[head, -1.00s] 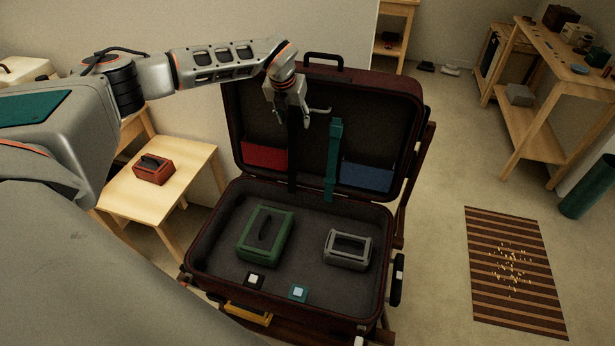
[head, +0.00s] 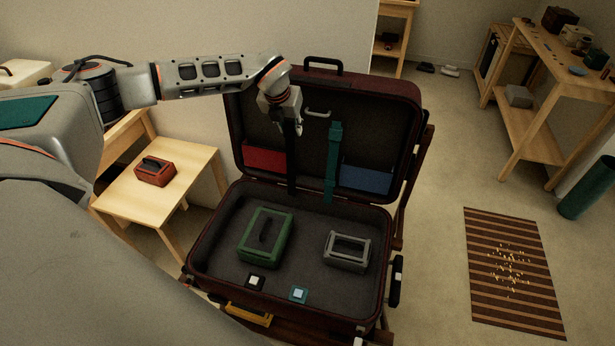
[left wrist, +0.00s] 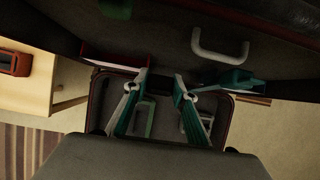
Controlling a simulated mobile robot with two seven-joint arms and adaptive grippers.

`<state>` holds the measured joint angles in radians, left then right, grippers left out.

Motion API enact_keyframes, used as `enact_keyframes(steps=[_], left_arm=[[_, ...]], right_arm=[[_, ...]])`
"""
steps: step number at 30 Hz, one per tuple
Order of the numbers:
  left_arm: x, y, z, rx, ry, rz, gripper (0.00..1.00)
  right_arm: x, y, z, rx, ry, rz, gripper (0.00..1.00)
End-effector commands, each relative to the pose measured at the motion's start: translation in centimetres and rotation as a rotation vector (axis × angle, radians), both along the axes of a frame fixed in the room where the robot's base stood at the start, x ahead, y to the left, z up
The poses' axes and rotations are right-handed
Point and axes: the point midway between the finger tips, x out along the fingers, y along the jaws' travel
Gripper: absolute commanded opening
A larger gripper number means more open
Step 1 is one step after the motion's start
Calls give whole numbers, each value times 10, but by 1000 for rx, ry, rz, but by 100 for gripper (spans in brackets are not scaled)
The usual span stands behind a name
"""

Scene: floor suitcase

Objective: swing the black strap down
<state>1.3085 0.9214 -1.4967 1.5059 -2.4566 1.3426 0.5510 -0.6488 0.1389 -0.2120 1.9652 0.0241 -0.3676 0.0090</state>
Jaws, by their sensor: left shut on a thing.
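The black strap (head: 291,172) hangs down the inside of the upright suitcase lid (head: 395,115), left of centre. My left gripper (head: 297,128) is at its upper part and shut on it; the gripper hides some of the strap. The teal strap (head: 333,165) hangs to the right of the black one. A white square (head: 255,282) and a teal-edged square (head: 299,293) lie near the front of the case floor. My right gripper is not in view.
A green box (head: 266,238) and a grey box (head: 347,250) sit in the case. A pale handle (head: 318,114) is on the lid, right of my gripper. Red (head: 265,157) and blue (head: 367,178) pockets flank the straps. A small table (head: 190,165) stands left.

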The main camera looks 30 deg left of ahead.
Motion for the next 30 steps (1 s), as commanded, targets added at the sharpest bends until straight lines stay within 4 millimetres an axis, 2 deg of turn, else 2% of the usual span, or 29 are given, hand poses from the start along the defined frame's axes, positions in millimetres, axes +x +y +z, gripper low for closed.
enact_keyframes(steps=[3,11,25,30], left_arm=[[-9,-2,-2,1,-3,-1,16],[-16,-4,-3,4,-12,0,16],[-50,-12,-6,15,-58,0,16],[-55,-13,-6,17,-69,0,16]], right_arm=[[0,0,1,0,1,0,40],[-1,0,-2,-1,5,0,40],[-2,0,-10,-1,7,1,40],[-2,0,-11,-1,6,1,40]])
